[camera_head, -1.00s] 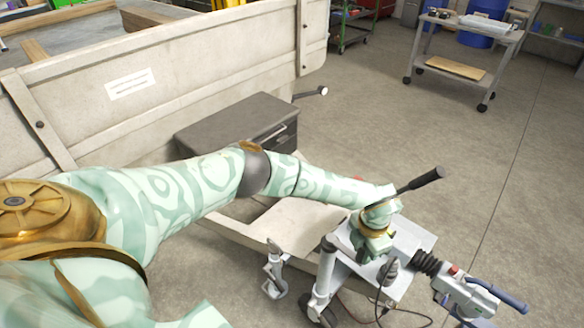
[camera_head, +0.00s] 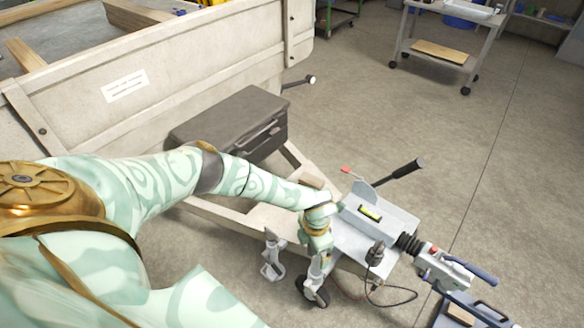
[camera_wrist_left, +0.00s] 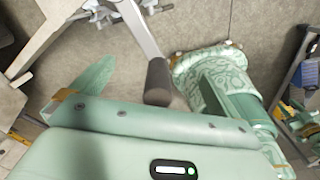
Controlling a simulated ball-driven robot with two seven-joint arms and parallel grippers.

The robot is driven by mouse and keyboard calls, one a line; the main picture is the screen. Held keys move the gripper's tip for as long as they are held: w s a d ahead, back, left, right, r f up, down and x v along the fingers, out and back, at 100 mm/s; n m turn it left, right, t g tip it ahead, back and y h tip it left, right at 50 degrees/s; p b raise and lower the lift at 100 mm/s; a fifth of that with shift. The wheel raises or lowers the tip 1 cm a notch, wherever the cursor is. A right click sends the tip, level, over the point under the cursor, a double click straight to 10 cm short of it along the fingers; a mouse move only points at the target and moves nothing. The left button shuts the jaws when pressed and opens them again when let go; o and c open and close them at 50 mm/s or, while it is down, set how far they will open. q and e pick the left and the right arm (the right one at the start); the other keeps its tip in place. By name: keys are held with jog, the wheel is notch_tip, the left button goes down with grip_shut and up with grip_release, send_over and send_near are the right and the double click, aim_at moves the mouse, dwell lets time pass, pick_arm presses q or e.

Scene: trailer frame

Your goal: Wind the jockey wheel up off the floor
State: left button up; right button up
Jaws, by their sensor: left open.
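The jockey wheel (camera_head: 314,291) stands at the trailer's front, its dark tyre low by the floor; I cannot tell whether it touches. Its tube rises beneath my left gripper (camera_head: 318,240), which points down over its top and hides it. In the left wrist view a metal bar (camera_wrist_left: 139,28) ends in a dark cylindrical grip (camera_wrist_left: 158,82), just beyond my open left gripper; it looks like the winding handle, though I cannot be sure. One pointed green finger (camera_wrist_left: 88,84) shows left of the grip, apart from it. My right gripper is not in view.
A lever with a black grip (camera_head: 408,168) rises behind the grey drawbar plate, which carries a spirit level (camera_head: 370,213). The coupling (camera_head: 440,268) lies to the right. A metal prop (camera_head: 272,258) stands left of the wheel. A cable hangs nearby.

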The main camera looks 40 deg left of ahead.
pick_arm(q)
jog(key=shift+r, duration=0.1)
notch_tip(320, 180, up, 8)
jog(key=p, duration=0.7)
jog(key=shift+r+p, duration=0.1)
jog(key=shift+p, duration=0.2)
jog(key=shift+f, duration=0.2)
